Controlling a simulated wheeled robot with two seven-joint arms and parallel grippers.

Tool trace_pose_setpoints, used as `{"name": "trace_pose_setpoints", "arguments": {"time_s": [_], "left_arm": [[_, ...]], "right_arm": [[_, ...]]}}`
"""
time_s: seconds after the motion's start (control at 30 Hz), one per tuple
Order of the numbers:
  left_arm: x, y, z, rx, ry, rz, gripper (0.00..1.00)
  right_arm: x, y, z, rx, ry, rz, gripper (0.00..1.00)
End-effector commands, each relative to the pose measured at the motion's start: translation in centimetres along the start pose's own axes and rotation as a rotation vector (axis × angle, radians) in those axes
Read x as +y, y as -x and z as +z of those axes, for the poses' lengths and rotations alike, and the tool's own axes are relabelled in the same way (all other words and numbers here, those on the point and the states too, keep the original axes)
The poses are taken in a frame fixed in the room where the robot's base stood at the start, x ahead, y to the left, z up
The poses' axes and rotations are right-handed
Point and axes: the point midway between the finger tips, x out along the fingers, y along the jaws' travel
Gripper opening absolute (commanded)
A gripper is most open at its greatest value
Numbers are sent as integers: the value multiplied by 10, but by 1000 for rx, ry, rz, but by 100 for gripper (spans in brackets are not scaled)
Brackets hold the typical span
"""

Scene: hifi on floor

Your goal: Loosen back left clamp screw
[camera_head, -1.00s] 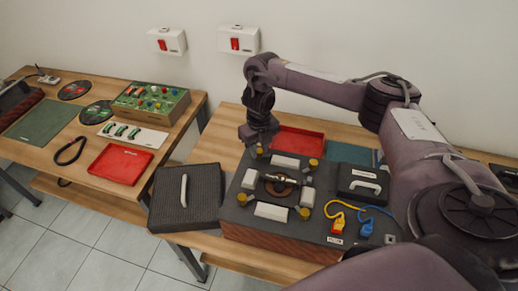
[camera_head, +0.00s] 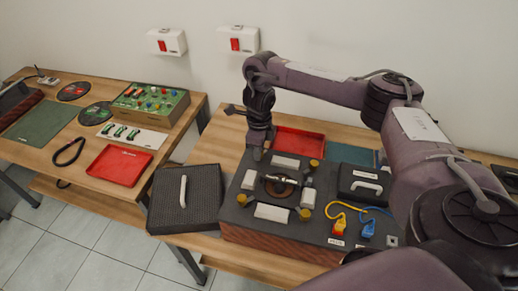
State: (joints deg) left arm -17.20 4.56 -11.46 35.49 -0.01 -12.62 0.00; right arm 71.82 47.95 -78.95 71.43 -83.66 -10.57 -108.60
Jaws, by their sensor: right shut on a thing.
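The dark box-shaped station (camera_head: 262,233) stands on the right table, with a round hub and metal handle (camera_head: 281,180) in its middle. Pale blocks surround the hub. Yellow knobs show at the back right (camera_head: 313,164), front left (camera_head: 242,199) and front right (camera_head: 304,213). My right gripper (camera_head: 257,154) points down at the station's back left corner, shut on the back left clamp screw. The gripper's fingers hide that screw almost fully. My left gripper is out of view.
A red tray (camera_head: 299,142) lies just behind the station. A dark lidded case (camera_head: 364,186) and yellow and blue cable plugs (camera_head: 367,229) sit on its right side. A black textured panel with a handle (camera_head: 187,205) lies to its left. My right arm spans the right side.

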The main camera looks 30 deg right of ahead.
Motion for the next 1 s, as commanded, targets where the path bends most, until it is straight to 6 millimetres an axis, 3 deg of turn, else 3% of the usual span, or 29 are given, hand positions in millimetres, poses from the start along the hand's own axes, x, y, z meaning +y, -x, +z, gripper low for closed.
{"name": "trace_pose_setpoints", "arguments": {"time_s": [0.6,0.63,0.77,1.0], "left_arm": [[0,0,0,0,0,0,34],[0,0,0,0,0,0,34],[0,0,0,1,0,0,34],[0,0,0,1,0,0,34]], "right_arm": [[-2,3,1,-6,36,-4,0],[-2,3,1,-6,35,-4,27],[-1,2,1,-4,36,-3,44],[-1,1,0,-2,36,-1,45]]}}
